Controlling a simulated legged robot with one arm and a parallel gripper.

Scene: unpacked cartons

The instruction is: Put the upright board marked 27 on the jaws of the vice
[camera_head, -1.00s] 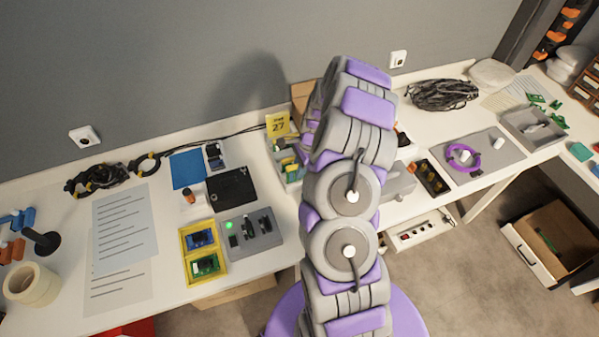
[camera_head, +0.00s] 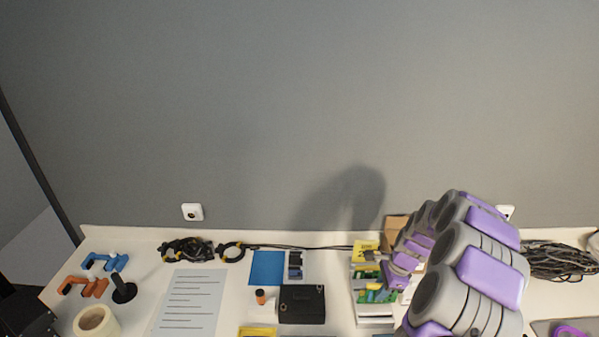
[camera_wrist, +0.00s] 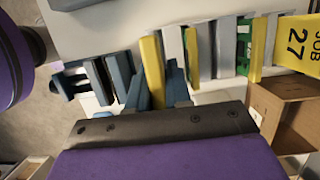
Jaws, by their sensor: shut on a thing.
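A yellow card reading JOB 27 (camera_wrist: 297,42) stands at the right end of a row of upright boards in the wrist view; it also shows in the head view (camera_head: 362,246). The row is a rack (camera_head: 375,320) with green and yellow boards (camera_wrist: 244,46). My gripper (camera_wrist: 160,92) is at the rack's left part in the wrist view, its dark fingers shut on a yellow-edged board (camera_wrist: 152,68). I cannot read a number on that board. In the head view my gripper (camera_head: 378,258) is just above the rack. I cannot make out the vice for certain.
Dark blue-grey upright pieces (camera_wrist: 101,80) stand left of my gripper in the wrist view, close to it. An open cardboard box (camera_wrist: 283,108) is at the right. In the head view a black box (camera_head: 302,304) and a blue sheet (camera_head: 267,268) lie left of the rack.

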